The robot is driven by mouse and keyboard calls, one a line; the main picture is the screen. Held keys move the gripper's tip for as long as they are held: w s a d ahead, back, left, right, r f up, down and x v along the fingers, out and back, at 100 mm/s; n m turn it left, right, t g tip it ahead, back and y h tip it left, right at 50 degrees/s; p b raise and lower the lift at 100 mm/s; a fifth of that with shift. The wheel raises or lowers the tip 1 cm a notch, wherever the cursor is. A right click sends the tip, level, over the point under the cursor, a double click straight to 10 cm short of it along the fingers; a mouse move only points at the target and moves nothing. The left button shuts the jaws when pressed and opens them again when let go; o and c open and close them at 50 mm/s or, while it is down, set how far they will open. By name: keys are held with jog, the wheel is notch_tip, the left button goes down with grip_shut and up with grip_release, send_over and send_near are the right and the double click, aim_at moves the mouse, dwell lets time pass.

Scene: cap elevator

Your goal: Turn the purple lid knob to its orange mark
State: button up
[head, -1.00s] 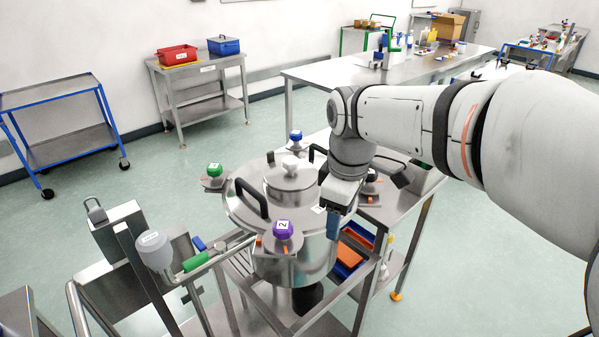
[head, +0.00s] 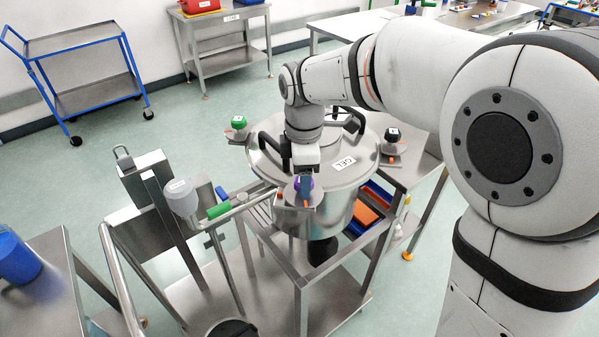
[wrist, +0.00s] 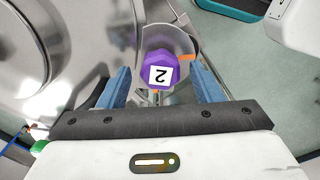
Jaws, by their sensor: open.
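The purple knob (wrist: 158,76) has a white face marked 2 and sits at the lid's edge in the wrist view. An orange mark (wrist: 187,56) lies just right of it, and a small orange bit shows below the knob. My gripper (wrist: 160,69) is open, with one blue finger on each side of the knob and a visible gap at both sides. In the head view my gripper (head: 305,190) is over the knob's spot at the lid's near edge and hides most of the knob. The steel lid (head: 262,165) lies on the pot.
A green knob (head: 238,122) and a black knob (head: 392,135) sit at other points of the lid's edge. Black lid handles stand close to my gripper. Orange and blue bins (head: 363,213) are below.

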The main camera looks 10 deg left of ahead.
jog(key=shift+c, duration=0.2)
jog(key=c, duration=0.9)
jog(key=shift+a, duration=0.35)
jog(key=shift+c, duration=0.2)
jog(key=shift+d+m, duration=0.25)
jog(key=shift+m, duration=0.05)
